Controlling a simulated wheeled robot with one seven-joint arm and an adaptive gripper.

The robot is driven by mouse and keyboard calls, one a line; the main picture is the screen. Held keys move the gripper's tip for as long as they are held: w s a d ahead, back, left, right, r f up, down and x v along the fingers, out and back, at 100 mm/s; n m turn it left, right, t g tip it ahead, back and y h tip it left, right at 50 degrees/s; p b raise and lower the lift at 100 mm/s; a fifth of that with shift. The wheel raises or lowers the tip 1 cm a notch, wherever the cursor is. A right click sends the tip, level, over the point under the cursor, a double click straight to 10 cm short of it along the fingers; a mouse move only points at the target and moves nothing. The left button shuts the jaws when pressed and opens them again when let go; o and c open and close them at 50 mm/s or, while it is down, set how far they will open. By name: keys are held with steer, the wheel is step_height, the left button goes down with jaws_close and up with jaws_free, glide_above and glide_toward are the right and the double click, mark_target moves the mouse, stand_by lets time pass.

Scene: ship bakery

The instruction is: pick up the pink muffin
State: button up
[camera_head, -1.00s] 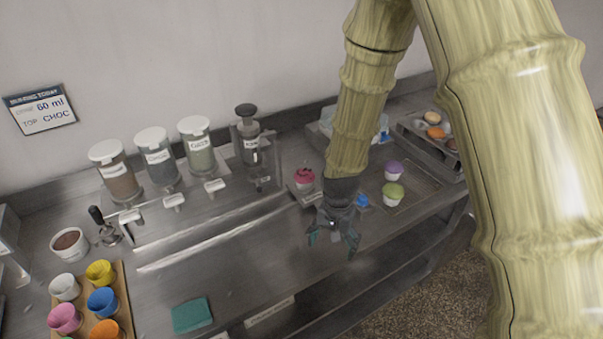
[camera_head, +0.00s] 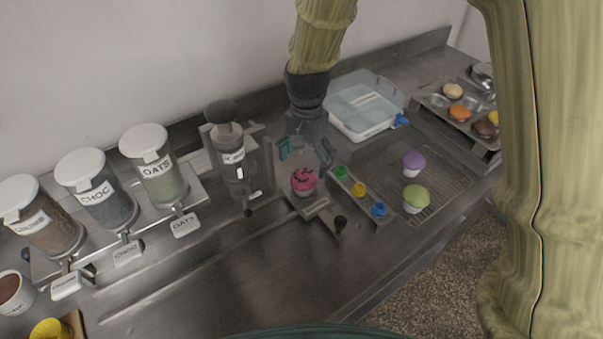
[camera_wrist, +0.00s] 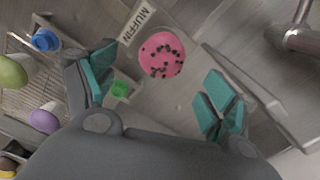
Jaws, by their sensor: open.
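The pink muffin (camera_head: 304,181) has a pink top with dark bits and stands upright on a small stand on the counter. In the wrist view the pink muffin (camera_wrist: 162,54) shows from above, ahead of the gap between the fingers. My gripper (camera_head: 308,156) is open and empty, just behind and above the muffin in the head view. In the wrist view my gripper (camera_wrist: 158,92) has its teal finger pads spread wide on both sides, with the muffin apart from both.
Green, yellow and blue buttons (camera_head: 359,189) sit right of the muffin. A dispenser (camera_head: 229,150) stands close on its left. A wire rack (camera_head: 440,190) holds a purple muffin (camera_head: 414,160) and a green muffin (camera_head: 416,197). A clear box (camera_head: 364,118) stands behind.

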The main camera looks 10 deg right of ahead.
mark_target(304, 175)
steer(key=s, duration=0.1)
steer(key=s+f, duration=0.1)
steer(key=shift+s+a, duration=0.1)
steer(key=shift+s, duration=0.25)
steer(key=w+f, duration=0.1)
steer(key=w+f+p, duration=0.1)
steer(key=w+f, duration=0.1)
steer(key=shift+w+f, duration=0.15)
steer(key=shift+w, duration=0.1)
steer(key=shift+s+f+p, duration=0.45)
steer(key=shift+s+p, duration=0.2)
steer(key=shift+p, duration=0.1)
steer(key=f, duration=0.1)
steer(key=w+f, duration=0.1)
steer(key=f, duration=0.1)
steer(key=shift+w+f+p, duration=0.1)
steer(key=shift+f+p, duration=0.05)
steer(key=shift+p, duration=0.2)
steer(key=shift+s+r, duration=0.2)
steer(key=shift+s, duration=0.15)
steer(key=shift+w+f, duration=0.15)
steer(key=shift+w, duration=0.05)
steer(key=c, duration=0.6)
steer(key=shift+c, duration=1.2)
steer(key=shift+s, duration=0.15)
